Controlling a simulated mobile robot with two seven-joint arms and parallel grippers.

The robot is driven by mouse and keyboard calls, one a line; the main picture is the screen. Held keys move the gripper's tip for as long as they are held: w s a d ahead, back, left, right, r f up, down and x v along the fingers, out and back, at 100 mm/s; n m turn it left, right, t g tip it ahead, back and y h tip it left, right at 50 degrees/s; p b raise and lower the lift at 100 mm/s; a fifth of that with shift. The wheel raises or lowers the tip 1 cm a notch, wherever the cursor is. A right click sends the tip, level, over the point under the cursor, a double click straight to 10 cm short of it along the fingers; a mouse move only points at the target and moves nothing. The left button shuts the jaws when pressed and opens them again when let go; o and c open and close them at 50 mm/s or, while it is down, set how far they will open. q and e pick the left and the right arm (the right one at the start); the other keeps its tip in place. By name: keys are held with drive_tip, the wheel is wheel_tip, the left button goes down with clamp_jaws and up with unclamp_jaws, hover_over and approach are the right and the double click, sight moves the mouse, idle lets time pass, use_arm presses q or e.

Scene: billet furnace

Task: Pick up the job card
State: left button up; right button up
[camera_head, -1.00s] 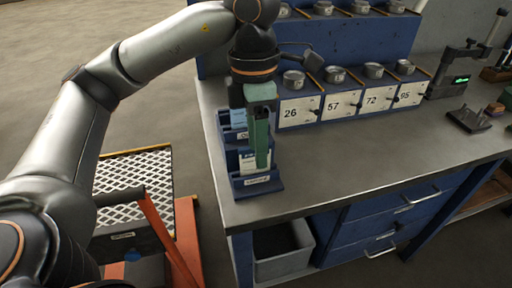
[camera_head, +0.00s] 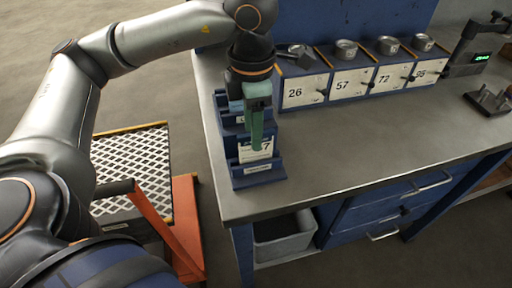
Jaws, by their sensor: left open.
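The job card (camera_head: 247,154) is a white card with dark print, including a 7. It stands in the front part of a blue tiered card rack (camera_head: 257,177) at the left end of the workbench. My left gripper (camera_head: 257,145) points down over the rack, its green fingers in front of part of the card. It is open. I cannot tell whether the fingers touch the card or straddle it. My right gripper is not in view.
The grey bench top (camera_head: 350,150) is clear right of the rack. Numbered boxes (camera_head: 306,90) with metal cups stand behind. A device with a green display (camera_head: 482,57) stands far right. An orange-framed cart (camera_head: 188,215) is left of the bench.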

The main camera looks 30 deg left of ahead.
use_arm(q)
drive_tip(key=f, duration=0.5)
drive_tip(key=shift+w+d, duration=0.15)
drive_tip(key=shift+d, duration=0.05)
drive_tip(key=shift+c, duration=0.3)
clamp_jaws()
